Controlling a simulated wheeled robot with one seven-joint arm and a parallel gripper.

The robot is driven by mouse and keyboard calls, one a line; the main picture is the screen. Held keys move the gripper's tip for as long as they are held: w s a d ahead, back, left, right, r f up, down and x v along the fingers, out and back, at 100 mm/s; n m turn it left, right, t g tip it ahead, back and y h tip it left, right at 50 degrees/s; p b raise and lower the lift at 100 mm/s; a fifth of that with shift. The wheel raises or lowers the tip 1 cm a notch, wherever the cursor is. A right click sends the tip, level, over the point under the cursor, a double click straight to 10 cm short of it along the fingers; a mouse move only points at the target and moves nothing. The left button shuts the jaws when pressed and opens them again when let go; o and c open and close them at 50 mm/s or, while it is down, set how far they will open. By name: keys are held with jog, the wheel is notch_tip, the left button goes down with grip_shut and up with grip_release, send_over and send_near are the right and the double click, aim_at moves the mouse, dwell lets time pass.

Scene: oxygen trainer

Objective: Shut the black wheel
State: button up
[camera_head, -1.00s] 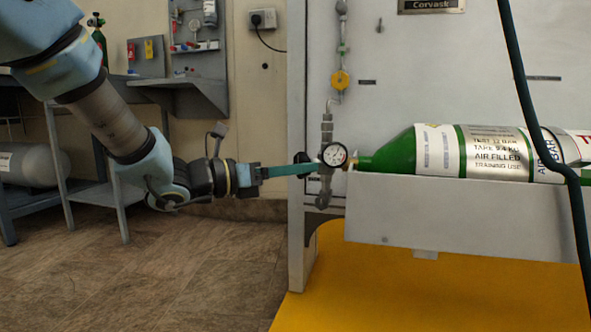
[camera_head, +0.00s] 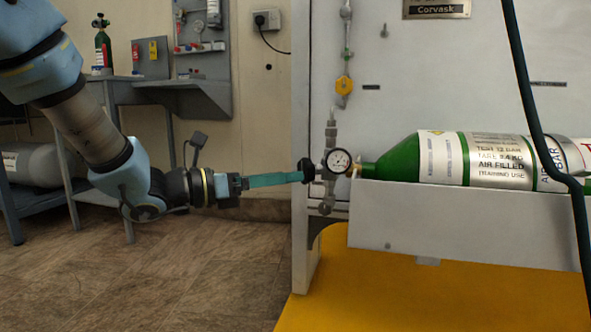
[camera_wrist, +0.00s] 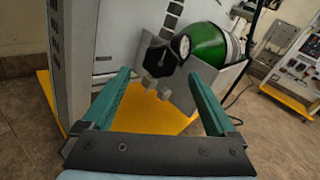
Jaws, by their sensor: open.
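The black wheel (camera_head: 306,170) sits on the left side of the valve, left of the round white gauge (camera_head: 338,160) and the green cylinder's neck. In the wrist view the black wheel (camera_wrist: 154,54) appears beyond the fingertips, in line with the gap between them. My gripper (camera_head: 301,177) has long teal fingers and comes in from the left, its tips close to the wheel. I cannot tell whether they touch it. In the wrist view my gripper (camera_wrist: 157,76) is open, with nothing between the fingers.
The green cylinder (camera_head: 402,158) lies in a grey trough (camera_head: 450,226) against the white panel (camera_head: 450,70). A dark hose (camera_head: 530,110) hangs on the right. A yellow base (camera_head: 420,300) lies below. Floor on the left is clear.

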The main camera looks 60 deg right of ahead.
jog(key=p+v, duration=0.1)
jog(key=v, duration=0.5)
jog(key=shift+a+p, duration=0.25)
jog(key=shift+p, duration=0.05)
jog(key=shift+w, duration=0.1)
